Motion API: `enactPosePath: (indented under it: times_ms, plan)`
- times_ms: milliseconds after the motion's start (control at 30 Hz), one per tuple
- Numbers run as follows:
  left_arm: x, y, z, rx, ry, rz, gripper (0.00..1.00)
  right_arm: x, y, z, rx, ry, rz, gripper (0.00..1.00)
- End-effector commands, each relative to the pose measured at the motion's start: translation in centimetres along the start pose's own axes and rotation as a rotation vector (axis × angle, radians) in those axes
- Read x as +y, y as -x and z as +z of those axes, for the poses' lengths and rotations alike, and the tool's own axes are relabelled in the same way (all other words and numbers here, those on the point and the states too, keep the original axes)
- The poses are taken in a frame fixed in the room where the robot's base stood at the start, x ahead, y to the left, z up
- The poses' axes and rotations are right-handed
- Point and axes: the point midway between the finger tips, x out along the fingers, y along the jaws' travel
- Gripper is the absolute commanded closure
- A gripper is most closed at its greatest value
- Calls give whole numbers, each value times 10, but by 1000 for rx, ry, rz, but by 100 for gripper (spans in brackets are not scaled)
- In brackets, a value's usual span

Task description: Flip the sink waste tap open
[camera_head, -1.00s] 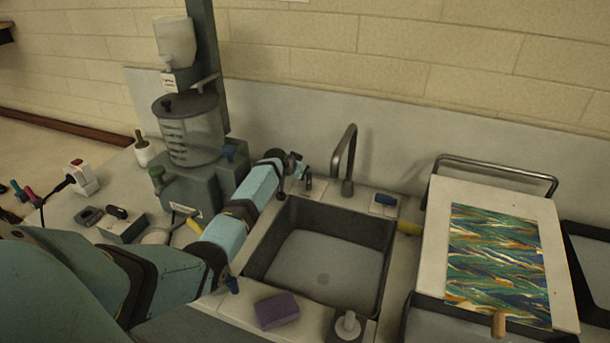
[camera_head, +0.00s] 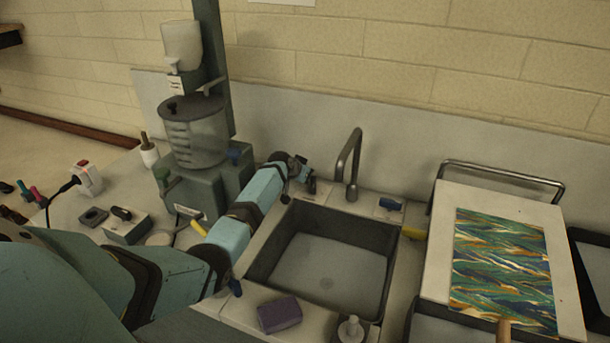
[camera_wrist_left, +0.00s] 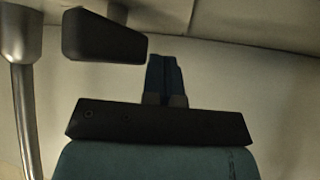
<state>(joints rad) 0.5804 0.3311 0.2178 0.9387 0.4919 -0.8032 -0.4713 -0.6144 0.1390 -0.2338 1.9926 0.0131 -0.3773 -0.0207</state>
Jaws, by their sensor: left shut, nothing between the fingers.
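The dark sink (camera_head: 325,282) is set in the counter, with a bent metal faucet (camera_head: 352,165) behind it. A small dark lever (camera_head: 312,186) stands just left of the faucet. I cannot tell for sure which one is the waste tap. My left gripper (camera_head: 300,172) is at the sink's back left corner, close to the dark lever. In the left wrist view its blue fingers (camera_wrist_left: 166,66) are shut and empty. A dark lever (camera_wrist_left: 104,36) shows left of them, apart in the picture. My right gripper is out of view.
A grey machine (camera_head: 193,185) with a clear tank stands left of my arm. A purple sponge (camera_head: 279,314) lies at the sink's front edge. A white board (camera_head: 568,290) with a marbled sheet (camera_head: 500,265) is at the right. The sink basin is empty.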

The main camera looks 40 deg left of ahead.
Motion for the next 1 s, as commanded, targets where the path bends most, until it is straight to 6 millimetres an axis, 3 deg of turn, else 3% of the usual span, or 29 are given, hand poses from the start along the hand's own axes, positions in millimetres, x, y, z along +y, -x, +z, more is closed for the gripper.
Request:
enactPosePath:
  times_ms: [733,1000]
  plan:
    - [0,2,-2,0,0,0,100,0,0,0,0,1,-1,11]
    - [-1,32,-37,4,-4,-2,100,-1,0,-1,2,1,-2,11]
